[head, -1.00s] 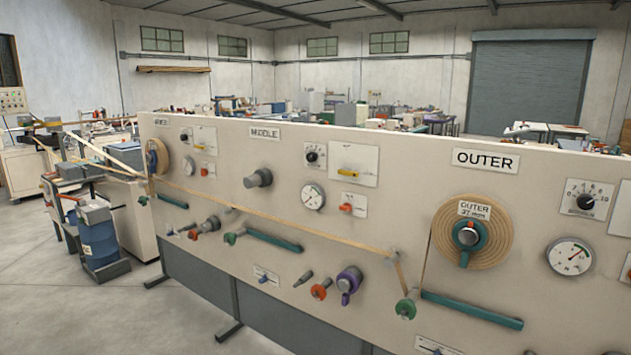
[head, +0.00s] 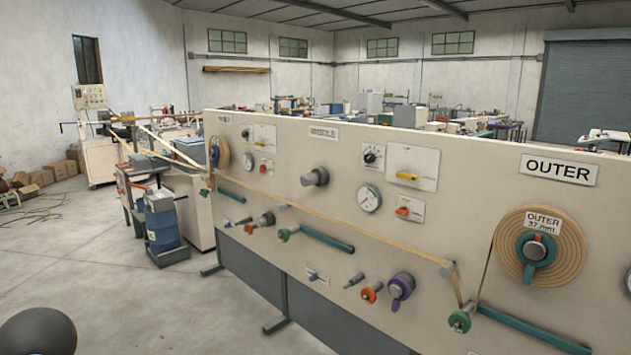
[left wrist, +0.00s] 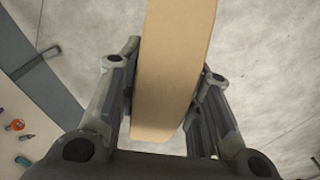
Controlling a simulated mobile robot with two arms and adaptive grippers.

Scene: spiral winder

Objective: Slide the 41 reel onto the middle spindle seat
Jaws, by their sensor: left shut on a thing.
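The middle spindle seat (head: 315,177) is a bare grey stub on the upright cream panel, below the MIDDLE label (head: 324,132); no reel sits on it. In the left wrist view my left gripper (left wrist: 168,108) is shut on a tan reel (left wrist: 176,65), seen edge-on between its fingers. Any number on this reel is out of sight. The held reel is away from the panel, over the floor. In the head view a dark rounded shape, likely part of my left arm, shows at the bottom left; no gripper fingers show there. My right gripper is in neither view.
The outer reel (head: 565,250) is mounted at the right with a teal clamp. A tan strip (head: 350,228) runs across the panel below the middle seat. Dials, knobs and green bars (head: 326,238) stick out. A blue drum (head: 162,225) stands at the left. The floor in front is clear.

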